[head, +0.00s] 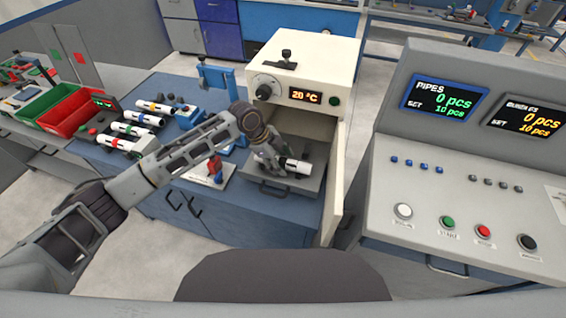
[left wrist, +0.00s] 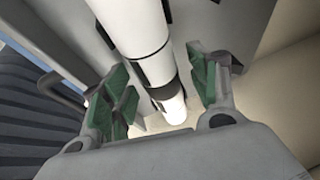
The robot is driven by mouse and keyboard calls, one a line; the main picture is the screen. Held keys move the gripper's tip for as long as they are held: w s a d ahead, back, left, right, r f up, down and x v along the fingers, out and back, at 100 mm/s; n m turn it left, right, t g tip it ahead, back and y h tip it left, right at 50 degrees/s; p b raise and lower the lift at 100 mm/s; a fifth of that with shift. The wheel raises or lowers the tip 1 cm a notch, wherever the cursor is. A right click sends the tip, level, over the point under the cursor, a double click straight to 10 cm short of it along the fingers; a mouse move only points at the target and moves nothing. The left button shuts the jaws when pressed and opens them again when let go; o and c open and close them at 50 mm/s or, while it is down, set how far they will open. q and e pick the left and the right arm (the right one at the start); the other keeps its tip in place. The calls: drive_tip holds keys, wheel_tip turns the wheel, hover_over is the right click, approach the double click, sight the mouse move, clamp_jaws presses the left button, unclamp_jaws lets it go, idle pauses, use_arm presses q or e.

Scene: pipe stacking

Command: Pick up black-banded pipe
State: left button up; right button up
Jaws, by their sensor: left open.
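A white pipe with black bands (head: 299,166) lies on the pulled-out grey tray (head: 262,187) of the cream oven (head: 340,65). My left gripper (head: 277,162) reaches down over the tray and hides one end of the pipe in the head view. In the left wrist view, my left gripper (left wrist: 163,90) is open, with its green-padded fingers on either side of the pipe (left wrist: 140,22). Gaps show between the pads and the pipe. I cannot tell how deep the pipe sits between them. My right gripper is not in view.
The open oven door (head: 338,185) stands upright right of the tray. Other banded pipes (head: 133,129) lie on the blue bench at the left, beside red (head: 72,122) and green (head: 36,119) bins. A control console (head: 480,190) fills the right side.

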sight(281, 159)
use_arm(q)
drive_tip(key=c, duration=1.1)
drive_tip(key=shift+c, duration=0.2)
drive_tip(key=shift+r, duration=5.05)
